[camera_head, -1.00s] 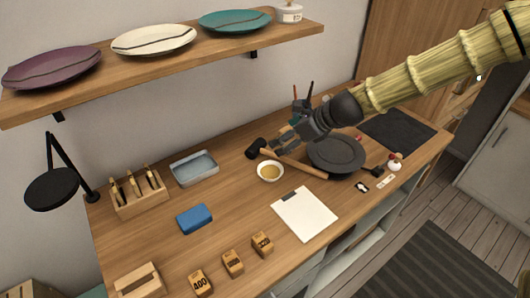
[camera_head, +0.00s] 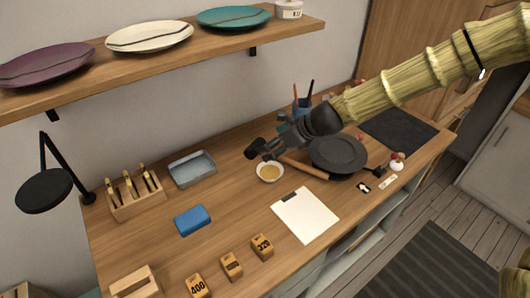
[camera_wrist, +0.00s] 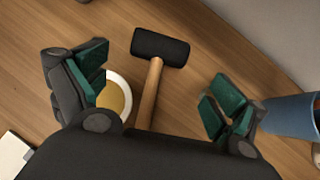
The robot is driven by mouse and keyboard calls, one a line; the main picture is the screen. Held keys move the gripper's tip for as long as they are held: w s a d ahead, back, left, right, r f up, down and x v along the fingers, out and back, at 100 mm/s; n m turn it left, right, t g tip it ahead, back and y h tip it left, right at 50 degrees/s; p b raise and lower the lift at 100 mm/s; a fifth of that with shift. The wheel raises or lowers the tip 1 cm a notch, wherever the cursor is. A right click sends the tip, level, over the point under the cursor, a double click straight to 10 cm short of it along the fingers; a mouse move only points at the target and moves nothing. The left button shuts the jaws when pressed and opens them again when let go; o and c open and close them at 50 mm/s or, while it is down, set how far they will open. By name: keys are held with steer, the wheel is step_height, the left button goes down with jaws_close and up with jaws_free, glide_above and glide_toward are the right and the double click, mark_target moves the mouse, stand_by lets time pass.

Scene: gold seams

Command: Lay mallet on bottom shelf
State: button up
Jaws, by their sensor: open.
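The mallet has a black head (camera_wrist: 160,47) and a pale wooden handle (camera_wrist: 149,95). It lies on the workbench (camera_head: 150,235), and its handle (camera_head: 305,169) also shows in the head view beside the dark round plate. My gripper (camera_wrist: 155,88) is open above it, with a green-padded finger on either side of the handle and a gap to each. In the head view my gripper (camera_head: 272,147) partly hides the mallet. Open shelving (camera_head: 362,246) shows under the bench front; I cannot tell clearly which level is lowest.
A bowl of amber liquid (camera_head: 270,172) sits close beside the handle. A blue cup of tools (camera_head: 302,107) stands behind. The dark plate (camera_head: 338,153) and a white clipboard (camera_head: 305,215) are nearby. A wall shelf (camera_head: 75,88) with plates hangs above the bench.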

steer(key=shift+a+p+x, duration=0.2)
steer(key=shift+p+x, duration=0.3)
steer(key=shift+x, duration=1.95)
steer(key=c, duration=1.4)
steer(key=shift+o, duration=0.2)
steer(key=shift+r, duration=0.1)
